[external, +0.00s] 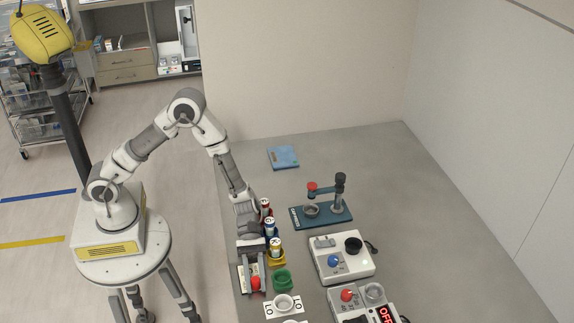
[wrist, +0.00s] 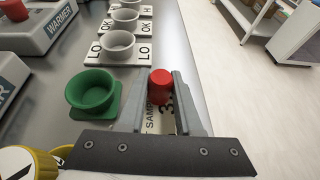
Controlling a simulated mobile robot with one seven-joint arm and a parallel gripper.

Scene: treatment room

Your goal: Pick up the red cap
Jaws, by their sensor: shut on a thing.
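The red cap (wrist: 161,86) is a small red cylinder between my fingertips in the wrist view. It also shows in the external view (external: 256,283) near the table's left edge. My gripper (wrist: 162,80) is shut on the cap, with a finger on each side of it. A white card with partly hidden dark print, including "SAMP", lies below the cap and fingers. I cannot tell whether the cap is clear of the surface under it.
A green cup (external: 282,280) stands right of my gripper. White cups (external: 284,302) stand on marked cards. Red, blue (external: 270,228) and yellow capped containers stand behind, close to my arm. Warmer boxes (external: 341,257) and a teal stand (external: 322,216) are further right. The table's back is mostly clear.

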